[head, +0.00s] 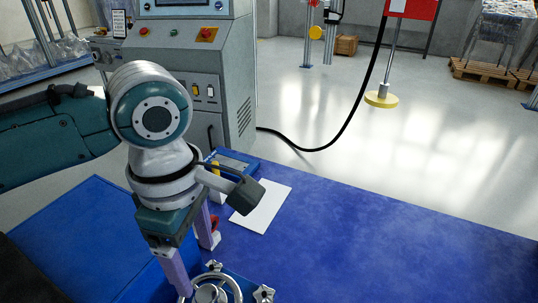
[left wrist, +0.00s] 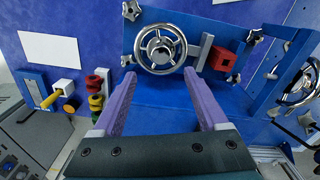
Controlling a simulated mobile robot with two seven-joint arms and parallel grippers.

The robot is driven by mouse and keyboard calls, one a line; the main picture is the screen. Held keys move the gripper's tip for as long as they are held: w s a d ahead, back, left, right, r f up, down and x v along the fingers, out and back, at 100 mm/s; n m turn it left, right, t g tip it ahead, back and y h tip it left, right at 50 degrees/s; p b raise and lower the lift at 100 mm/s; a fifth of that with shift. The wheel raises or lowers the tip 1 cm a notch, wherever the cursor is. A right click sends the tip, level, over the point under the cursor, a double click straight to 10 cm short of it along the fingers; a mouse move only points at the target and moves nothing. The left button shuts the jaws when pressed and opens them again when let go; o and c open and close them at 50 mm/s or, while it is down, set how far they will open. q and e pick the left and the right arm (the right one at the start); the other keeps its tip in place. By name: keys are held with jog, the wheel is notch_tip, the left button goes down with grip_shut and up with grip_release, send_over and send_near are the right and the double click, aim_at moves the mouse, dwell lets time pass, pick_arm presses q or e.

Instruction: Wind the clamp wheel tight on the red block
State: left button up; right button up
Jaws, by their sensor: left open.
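The clamp wheel (left wrist: 160,48) is a silver spoked handwheel on a blue plate (left wrist: 140,78); its far part also shows at the bottom of the head view (head: 213,290). The red block (left wrist: 221,59) is right of the wheel in the left wrist view, beside an upright grey plate (left wrist: 202,52). I cannot tell whether block and plate touch. In the head view the block is out of frame. My left gripper (head: 198,268) is open, its purple fingers pointing down beside the wheel. In the left wrist view the fingers stand apart, with nothing between them. My right gripper is not in view.
Star knobs (left wrist: 131,10) sit around the plate. A second handwheel (left wrist: 302,85) is at the right of the wrist view. Stacked coloured rings (left wrist: 96,92) and a white sheet (head: 261,206) lie beyond. The blue tabletop (head: 370,240) at right is clear.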

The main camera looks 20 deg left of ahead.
aim_at(206, 293)
pick_arm(q)
notch_tip(206, 293, down, 9)
jog(key=b, duration=0.4)
jog(key=shift+s, duration=0.1)
jog(key=shift+r, duration=0.1)
grip_shut()
